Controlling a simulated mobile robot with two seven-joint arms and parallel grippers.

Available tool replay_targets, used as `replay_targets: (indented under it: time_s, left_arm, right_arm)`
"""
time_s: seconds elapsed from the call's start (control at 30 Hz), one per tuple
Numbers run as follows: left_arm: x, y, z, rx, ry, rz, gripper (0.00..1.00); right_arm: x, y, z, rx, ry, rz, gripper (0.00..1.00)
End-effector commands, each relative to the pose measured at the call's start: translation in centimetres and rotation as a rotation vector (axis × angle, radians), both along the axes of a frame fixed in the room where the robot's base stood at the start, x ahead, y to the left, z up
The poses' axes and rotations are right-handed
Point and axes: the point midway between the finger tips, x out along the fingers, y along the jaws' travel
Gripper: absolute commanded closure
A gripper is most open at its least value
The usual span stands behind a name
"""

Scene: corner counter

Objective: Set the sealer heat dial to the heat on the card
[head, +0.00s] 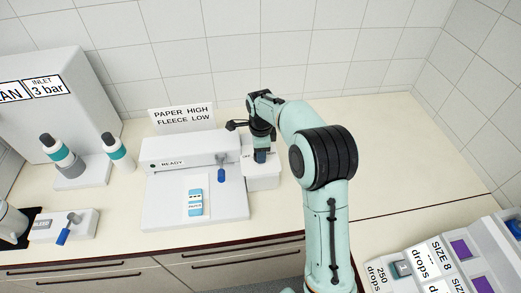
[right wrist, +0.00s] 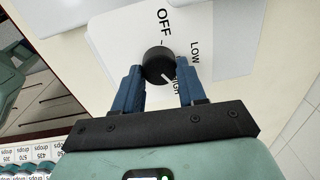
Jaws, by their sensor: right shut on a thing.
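The card (head: 182,115) behind the sealer reads PAPER HIGH, FLEECE LOW. The white sealer (head: 190,163) shows READY, and a blue-and-white packet (head: 195,203) lies on its front plate, its print too small to read. The dial box (head: 263,180) stands at the sealer's right. My right gripper (head: 260,157) is over it, pointing down. In the right wrist view its blue fingers are shut on the black dial (right wrist: 158,62), one on each side. The dial's white mark points to the lower right, toward a partly hidden word ending in IGH. OFF and LOW also show. My left gripper is out of view.
A blue-handled lever (head: 221,170) stands at the sealer's front right, close to the dial box. Two bottles (head: 60,152) (head: 116,152) stand at left, and a small box with a blue lever (head: 65,228) lies front left. Labelled bins (head: 430,265) fill the lower right. Counter right of my arm is clear.

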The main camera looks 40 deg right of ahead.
Motion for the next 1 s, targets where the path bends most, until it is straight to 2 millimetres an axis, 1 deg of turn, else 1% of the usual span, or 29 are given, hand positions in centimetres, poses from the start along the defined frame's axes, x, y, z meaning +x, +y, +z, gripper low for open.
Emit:
replay_targets:
  time_s: [0.3, 0.87, 0.9, 0.97, 1.0]
  left_arm:
    - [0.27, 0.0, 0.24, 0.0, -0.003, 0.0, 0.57]
    - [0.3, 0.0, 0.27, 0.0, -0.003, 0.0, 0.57]
    - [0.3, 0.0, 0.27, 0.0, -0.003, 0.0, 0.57]
    - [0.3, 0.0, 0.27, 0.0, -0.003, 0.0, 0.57]
    - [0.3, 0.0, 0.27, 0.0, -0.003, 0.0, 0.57]
  right_arm:
    - [-0.03, 0.19, -0.09, 0.002, 0.002, -0.135, 0.9]
    - [-0.06, 0.19, -0.13, 0.002, 0.002, -0.169, 0.9]
    - [-0.06, 0.19, -0.13, 0.002, 0.002, -0.169, 0.56]
    - [-0.05, 0.17, -0.13, 0.002, 0.002, -0.169, 0.37]
    - [-0.04, 0.17, -0.12, 0.002, 0.002, -0.169, 0.34]
